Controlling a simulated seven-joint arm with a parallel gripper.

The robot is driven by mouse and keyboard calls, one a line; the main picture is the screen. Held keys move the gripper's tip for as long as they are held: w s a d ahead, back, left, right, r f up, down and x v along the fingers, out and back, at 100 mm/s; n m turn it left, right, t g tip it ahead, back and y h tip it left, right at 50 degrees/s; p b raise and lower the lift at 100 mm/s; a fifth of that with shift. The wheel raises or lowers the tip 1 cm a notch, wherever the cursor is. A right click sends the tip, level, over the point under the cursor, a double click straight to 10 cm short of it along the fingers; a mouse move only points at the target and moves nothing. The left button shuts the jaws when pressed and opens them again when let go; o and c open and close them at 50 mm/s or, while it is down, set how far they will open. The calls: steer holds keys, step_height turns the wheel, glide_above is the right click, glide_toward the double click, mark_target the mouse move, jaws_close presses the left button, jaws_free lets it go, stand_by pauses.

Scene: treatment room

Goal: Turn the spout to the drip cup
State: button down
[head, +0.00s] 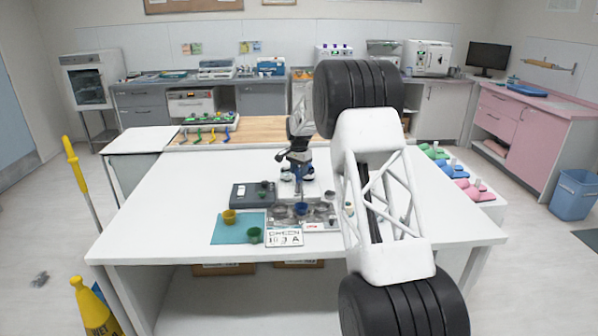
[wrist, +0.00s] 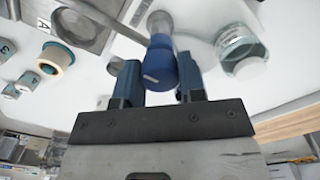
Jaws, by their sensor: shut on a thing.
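In the wrist view my gripper (wrist: 159,80) is shut on a blue knob (wrist: 160,62) between its two dark blue fingers. A grey tube (wrist: 113,20), seemingly the spout, runs from near the knob to the upper left, over a metal tray (wrist: 106,36). A round grey post (wrist: 160,20) stands just beyond the knob. In the head view my gripper (head: 288,176) is low over the white table, behind the metal tray (head: 272,224). A blue cup (head: 301,208) sits in that tray among grey round ones; I cannot tell which is the drip cup. The spout is too small to make out there.
A yellow cup (head: 229,216) and a green cup (head: 254,235) stand on a teal mat (head: 226,234). A dark device (head: 245,196) and a lettered card (head: 284,237) are near the tray. The table's left side is clear.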

steer(key=n, duration=1.2)
steer(key=shift+n, duration=2.2)
steer(key=c, duration=0.7)
jaws_free()
steer(key=shift+r, duration=0.1)
